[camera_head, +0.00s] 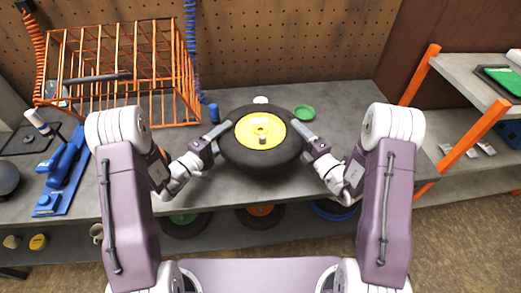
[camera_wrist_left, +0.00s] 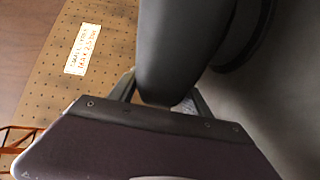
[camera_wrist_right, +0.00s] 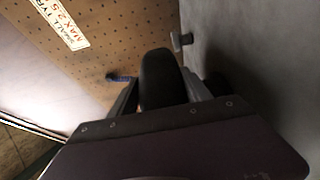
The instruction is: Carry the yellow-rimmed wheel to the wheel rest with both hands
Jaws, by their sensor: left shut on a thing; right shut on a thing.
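The yellow-rimmed wheel (camera_head: 246,159), a black tyre around a yellow hub, is held between my two grippers over the grey bench in the head view. My left gripper (camera_head: 222,131) is shut on the tyre's left side. My right gripper (camera_head: 303,133) is shut on its right side. In the left wrist view the tyre (camera_wrist_left: 168,60) sits between the fingers. In the right wrist view the tyre (camera_wrist_right: 160,80) also stands between the fingers. I cannot make out the wheel rest for certain.
An orange wire cage (camera_head: 125,65) stands at the back left of the bench (camera_head: 345,100). A green dish (camera_head: 304,112) lies behind the wheel's right side. A blue tool (camera_head: 62,172) lies at the left. Wheels with green and orange hubs lie on the lower shelf. An orange-framed shelf (camera_head: 462,80) stands right.

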